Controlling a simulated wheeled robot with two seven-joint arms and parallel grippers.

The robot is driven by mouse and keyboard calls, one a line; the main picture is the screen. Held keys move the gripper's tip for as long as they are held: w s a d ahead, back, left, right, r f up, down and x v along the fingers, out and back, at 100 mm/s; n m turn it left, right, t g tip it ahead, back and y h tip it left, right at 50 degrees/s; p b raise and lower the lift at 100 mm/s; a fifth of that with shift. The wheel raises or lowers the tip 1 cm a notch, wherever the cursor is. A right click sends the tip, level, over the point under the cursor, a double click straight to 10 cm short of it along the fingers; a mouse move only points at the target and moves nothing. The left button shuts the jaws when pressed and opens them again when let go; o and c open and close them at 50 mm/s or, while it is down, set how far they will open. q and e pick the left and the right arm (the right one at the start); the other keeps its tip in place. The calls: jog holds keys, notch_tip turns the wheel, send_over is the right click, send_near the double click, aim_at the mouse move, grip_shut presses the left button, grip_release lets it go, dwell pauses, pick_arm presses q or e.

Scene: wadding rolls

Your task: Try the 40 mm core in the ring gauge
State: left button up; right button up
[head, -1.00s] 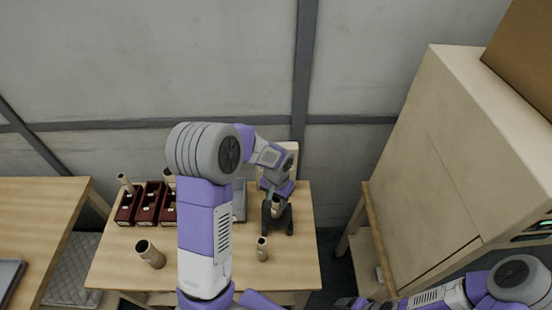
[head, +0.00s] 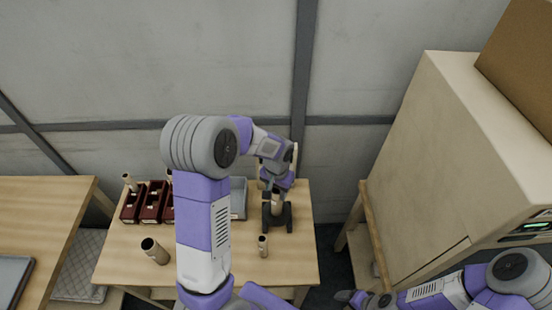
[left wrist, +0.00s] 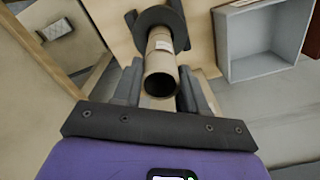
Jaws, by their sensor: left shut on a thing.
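My left gripper (head: 277,196) is shut on a pale cardboard core (head: 277,203) at the right side of the table. In the left wrist view the core (left wrist: 160,78) lies between the two fingers, its open near end toward the camera. The dark ring gauge (head: 286,218) stands at the same spot in the head view. In the left wrist view the dark ring (left wrist: 150,18) is at the core's far end; I cannot tell how far the core is inside it. My right gripper (head: 350,297) is low at the right, away from the table, its jaws unclear.
A wide core (head: 154,251) and a thin core (head: 263,246) stand on the front of the table (head: 205,275). Dark red bins (head: 153,202) with cores are at the left. A grey tray (head: 239,198) is behind my arm. A cabinet (head: 440,150) stands at the right.

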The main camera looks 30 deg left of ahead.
pick_arm(q)
jog(key=shift+r+p, duration=1.25)
jog(key=shift+r, duration=0.75)
